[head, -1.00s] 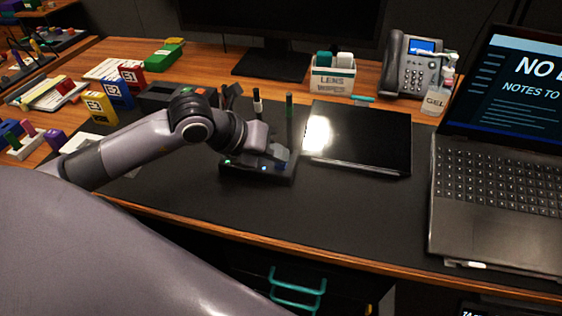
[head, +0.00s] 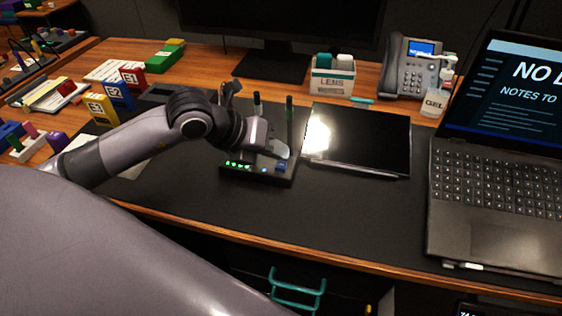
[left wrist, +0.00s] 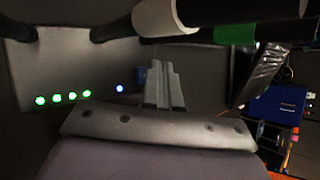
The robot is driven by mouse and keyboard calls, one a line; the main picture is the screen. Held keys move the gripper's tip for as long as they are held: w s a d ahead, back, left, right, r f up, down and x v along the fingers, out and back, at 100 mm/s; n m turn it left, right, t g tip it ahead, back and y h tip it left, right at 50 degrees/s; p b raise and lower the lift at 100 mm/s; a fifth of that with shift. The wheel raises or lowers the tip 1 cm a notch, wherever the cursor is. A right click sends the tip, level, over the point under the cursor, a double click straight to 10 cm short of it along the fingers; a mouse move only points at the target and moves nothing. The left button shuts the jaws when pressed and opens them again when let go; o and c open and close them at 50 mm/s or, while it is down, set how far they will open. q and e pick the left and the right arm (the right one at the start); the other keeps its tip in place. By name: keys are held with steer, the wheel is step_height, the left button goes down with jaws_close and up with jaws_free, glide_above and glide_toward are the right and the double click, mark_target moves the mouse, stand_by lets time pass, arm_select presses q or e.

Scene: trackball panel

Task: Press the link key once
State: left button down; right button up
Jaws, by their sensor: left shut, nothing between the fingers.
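The dark panel (head: 230,174) lies on the black desk mat in the head view. A row of green lights (head: 238,164) and one blue light (head: 263,170) glow along its front. A blue key (head: 281,168) sits at its front right; I cannot read a label, so I cannot tell whether it is the link key. My left gripper (head: 281,152) is shut and empty, just above and behind the blue key. In the left wrist view, its closed fingers (left wrist: 160,72) are beside the blue key (left wrist: 139,76); contact cannot be told. My right gripper is not in view.
Upright antenna-like rods (head: 289,115) stand at the panel's back, close to my left gripper. A black glossy slab (head: 370,140) lies to the right, then the laptop (head: 490,190). The mat in front of the panel is clear.

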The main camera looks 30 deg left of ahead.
mark_target(276, 165)
arm_select(q)
steer(key=shift+r+p, duration=1.75)
steer(key=shift+r, duration=0.85)
steer(key=shift+f, duration=0.1)
